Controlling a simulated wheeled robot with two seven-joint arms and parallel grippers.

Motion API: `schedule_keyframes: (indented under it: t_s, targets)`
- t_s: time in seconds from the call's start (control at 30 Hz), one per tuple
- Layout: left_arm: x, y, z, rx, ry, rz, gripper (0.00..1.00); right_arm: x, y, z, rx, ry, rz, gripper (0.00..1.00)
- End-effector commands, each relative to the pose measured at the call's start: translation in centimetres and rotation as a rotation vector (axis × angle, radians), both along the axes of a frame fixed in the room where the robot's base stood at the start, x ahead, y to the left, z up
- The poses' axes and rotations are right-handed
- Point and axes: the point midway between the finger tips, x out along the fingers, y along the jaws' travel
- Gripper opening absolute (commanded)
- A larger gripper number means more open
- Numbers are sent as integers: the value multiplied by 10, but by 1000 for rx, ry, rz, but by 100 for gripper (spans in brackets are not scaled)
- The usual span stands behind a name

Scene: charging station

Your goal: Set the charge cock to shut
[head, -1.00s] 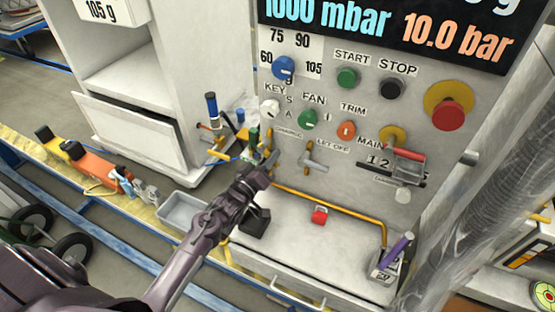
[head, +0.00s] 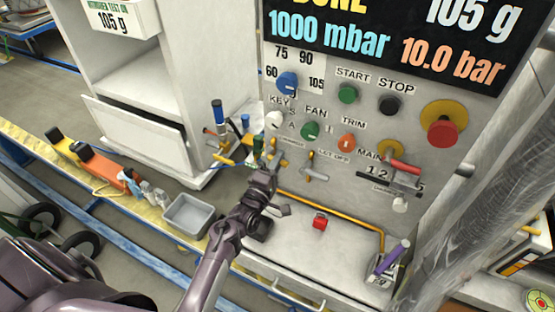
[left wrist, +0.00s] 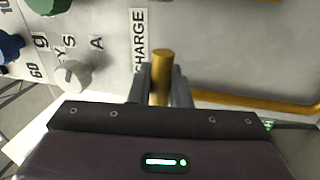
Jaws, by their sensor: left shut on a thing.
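The charge cock's brass handle (left wrist: 160,68) stands between the two grey fingers of my left gripper (left wrist: 160,90) in the left wrist view. The fingers are shut on it, below and beside the upright CHARGE label (left wrist: 139,40). In the head view my left gripper (head: 270,163) is at the panel's left edge, by the small CHARGE label (head: 291,142). There the gripper largely hides the handle, so its exact angle is hard to tell. My right gripper is not in view.
A red block (head: 320,221) lies on the ledge. Knobs and a red mushroom button (head: 441,131) are higher on the panel.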

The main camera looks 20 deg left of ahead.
Motion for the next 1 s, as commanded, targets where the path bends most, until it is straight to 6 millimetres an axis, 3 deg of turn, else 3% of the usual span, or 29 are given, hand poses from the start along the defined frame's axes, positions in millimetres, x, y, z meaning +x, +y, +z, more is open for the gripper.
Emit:
schedule_keyframes:
  t_s: [0.7,0.73,0.8,0.87,1.0]
  targets:
    - [0,1,3,-74,1,3,0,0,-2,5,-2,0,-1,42]
    - [0,1,3,-74,1,3,19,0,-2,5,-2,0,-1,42]
    - [0,1,3,-74,1,2,29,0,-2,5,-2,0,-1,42]
    - [0,1,3,-73,1,2,36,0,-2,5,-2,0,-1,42]
    - [0,0,3,-73,2,1,36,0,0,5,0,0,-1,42]
